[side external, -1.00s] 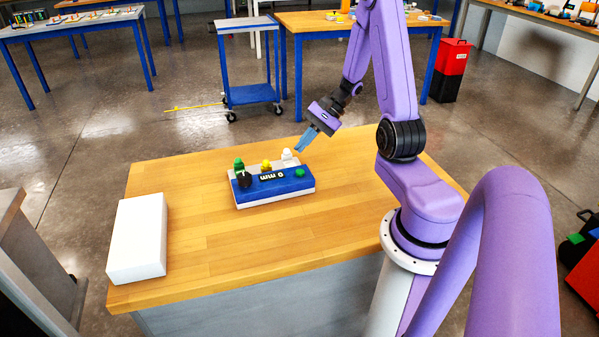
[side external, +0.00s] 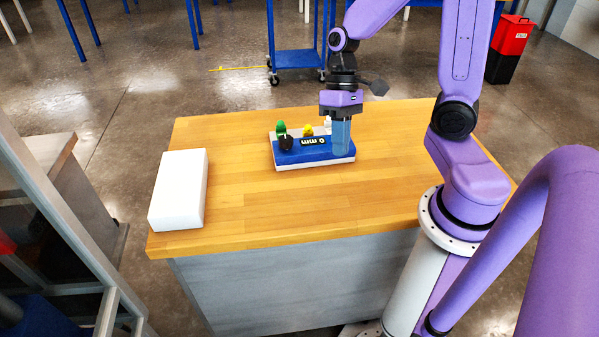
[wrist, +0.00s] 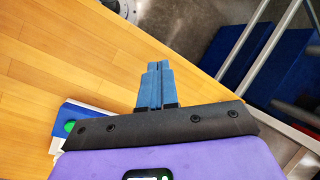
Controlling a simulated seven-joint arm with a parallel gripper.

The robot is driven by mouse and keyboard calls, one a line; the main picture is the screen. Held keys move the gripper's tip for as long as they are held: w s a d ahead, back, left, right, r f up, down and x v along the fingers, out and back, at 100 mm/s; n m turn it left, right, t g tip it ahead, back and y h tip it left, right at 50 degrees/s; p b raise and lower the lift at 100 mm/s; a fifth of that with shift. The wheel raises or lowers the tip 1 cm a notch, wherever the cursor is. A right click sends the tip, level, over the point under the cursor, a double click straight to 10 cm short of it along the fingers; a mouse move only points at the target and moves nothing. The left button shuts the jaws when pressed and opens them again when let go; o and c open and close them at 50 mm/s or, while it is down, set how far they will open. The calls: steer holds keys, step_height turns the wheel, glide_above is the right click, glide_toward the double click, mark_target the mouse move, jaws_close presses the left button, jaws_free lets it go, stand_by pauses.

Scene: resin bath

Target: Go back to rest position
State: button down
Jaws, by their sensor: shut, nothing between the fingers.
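My gripper (side external: 341,150) points straight down with its blue fingers together and nothing between them. In the side view it is in front of the right part of a blue and white control box (side external: 290,157); I cannot tell the exact gap. The box stands on the wooden table and carries a green knob, a black knob, a yellow knob and a white knob. The fingers hide part of its right end. In the wrist view the shut fingers (wrist: 155,82) extend past the dark gripper body, and a corner of the box with a green button (wrist: 70,127) shows at the left.
A white block (side external: 178,190) lies at the left end of the wooden table (side external: 300,215). The front and middle of the table are clear. A blue cart (side external: 297,60) and a red and black bin (side external: 510,48) stand behind. A metal frame (side external: 75,220) is at the left.

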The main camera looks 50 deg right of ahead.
steer(key=s+a+r+n+t+h, duration=0.1)
steer(key=s+a+r+n, duration=0.1)
steer(key=s+n, duration=0.3)
steer(key=s+a+r+n+t+h, duration=0.2)
steer(key=s+n, duration=0.3)
steer(key=n, duration=0.2)
steer(key=shift+s+a+n+h, duration=0.3)
stand_by(2.2)
